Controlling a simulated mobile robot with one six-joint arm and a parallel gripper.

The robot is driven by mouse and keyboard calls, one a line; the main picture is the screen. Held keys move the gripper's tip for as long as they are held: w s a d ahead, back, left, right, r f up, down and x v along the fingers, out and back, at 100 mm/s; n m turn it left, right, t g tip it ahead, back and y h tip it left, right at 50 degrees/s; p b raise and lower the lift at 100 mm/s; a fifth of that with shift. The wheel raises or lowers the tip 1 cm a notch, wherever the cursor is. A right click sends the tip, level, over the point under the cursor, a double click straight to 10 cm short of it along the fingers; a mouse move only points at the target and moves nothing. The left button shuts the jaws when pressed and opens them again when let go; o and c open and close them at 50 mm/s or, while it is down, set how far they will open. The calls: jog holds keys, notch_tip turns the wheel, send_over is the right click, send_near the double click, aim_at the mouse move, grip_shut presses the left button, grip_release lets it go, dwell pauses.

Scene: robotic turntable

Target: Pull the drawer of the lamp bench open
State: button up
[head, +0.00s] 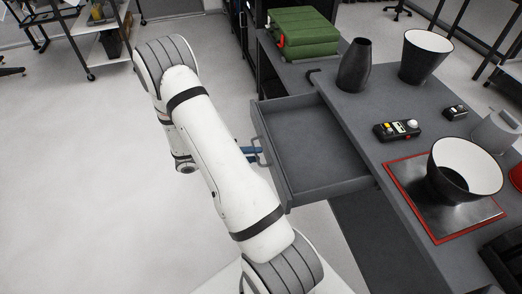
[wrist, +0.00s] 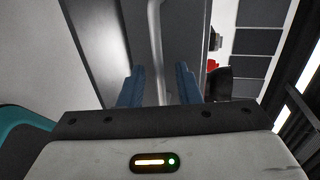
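The drawer (head: 318,150) of the grey lamp bench (head: 392,158) stands pulled well out toward the left in the head view, and its inside looks empty. Its bar handle (head: 260,145) is on the front panel. My gripper (head: 252,153) is at this handle, partly hidden behind my arm; only its blue fingers show. In the wrist view, the fingers of my gripper (wrist: 158,88) are spread on either side of the handle bar (wrist: 157,50). A gap shows between each finger and the bar.
Green cases (head: 303,32) sit at the back. The floor left of the drawer is clear.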

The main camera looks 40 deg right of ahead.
jog(key=v, duration=0.8)
dwell(0.5)
jog(key=s+a+r+m+t+y, duration=0.4)
jog(key=s+a+r+m+y, duration=0.2)
jog(key=r+m, duration=0.5)
jog(key=s+a+r+m+t+y+p, duration=0.1)
jog(key=s+a+r+m+t+y, duration=0.3)
jog(key=r+m, duration=0.8)
jog(key=s+a+m+y, duration=0.2)
jog(key=s+m+y, duration=0.1)
jog(key=m, duration=0.5)
jog(key=shift+s+t+y, duration=0.3)
jog(key=shift+s+y, duration=0.1)
jog(key=shift+y, duration=0.3)
